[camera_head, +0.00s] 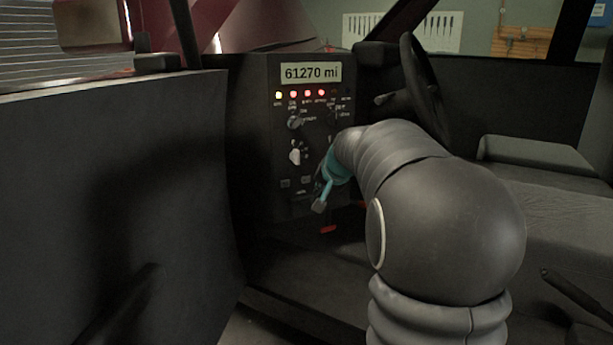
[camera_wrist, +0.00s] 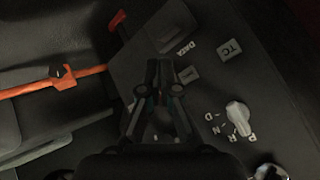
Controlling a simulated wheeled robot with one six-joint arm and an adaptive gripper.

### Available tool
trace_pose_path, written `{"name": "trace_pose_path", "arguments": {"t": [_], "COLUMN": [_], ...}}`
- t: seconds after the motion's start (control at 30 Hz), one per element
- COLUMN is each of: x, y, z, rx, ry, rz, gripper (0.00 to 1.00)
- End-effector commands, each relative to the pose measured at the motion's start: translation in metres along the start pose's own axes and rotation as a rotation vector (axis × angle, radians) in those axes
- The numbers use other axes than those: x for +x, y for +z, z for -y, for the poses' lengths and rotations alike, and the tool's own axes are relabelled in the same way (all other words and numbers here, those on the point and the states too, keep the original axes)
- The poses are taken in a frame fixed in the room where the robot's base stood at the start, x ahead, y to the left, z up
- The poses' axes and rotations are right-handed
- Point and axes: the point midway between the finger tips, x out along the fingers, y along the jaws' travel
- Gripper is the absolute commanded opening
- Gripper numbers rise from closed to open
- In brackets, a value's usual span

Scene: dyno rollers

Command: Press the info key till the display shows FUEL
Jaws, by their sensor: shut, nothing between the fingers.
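The display (camera_head: 311,73) at the top of the dark panel reads "61270 mi". My gripper (camera_head: 318,206) is in front of the panel's lower part, fingers pointing down-left. In the wrist view its fingers (camera_wrist: 160,66) are shut and empty. Just right of the fingertips is a small grey key (camera_wrist: 189,75), partly covered by a finger; its mark is too small to read surely. A key marked TC (camera_wrist: 229,50) is farther right. I cannot tell which key is the info key, or whether the fingers touch one. Two small keys (camera_head: 285,183) show in the head view.
A pale selector knob (camera_wrist: 237,115) with gear letters is near the keys; it also shows in the head view (camera_head: 295,155). Indicator lamps (camera_head: 307,94) glow below the display. An orange bar (camera_wrist: 55,83) lies at left. The open door (camera_head: 110,190) and steering wheel (camera_head: 420,90) flank the panel.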

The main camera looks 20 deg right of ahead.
Motion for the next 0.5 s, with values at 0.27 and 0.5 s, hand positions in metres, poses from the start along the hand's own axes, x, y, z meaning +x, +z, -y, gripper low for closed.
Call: {"name": "trace_pose_path", "arguments": {"t": [0.27,0.5], "x": [0.021,0.030], "y": [-0.017,-0.022], "z": [0.017,0.022], "rx": [-0.002,-0.001], "ry": [0.000,0.000], "rz": [0.001,0.000], "gripper": [0.00,0.00]}}
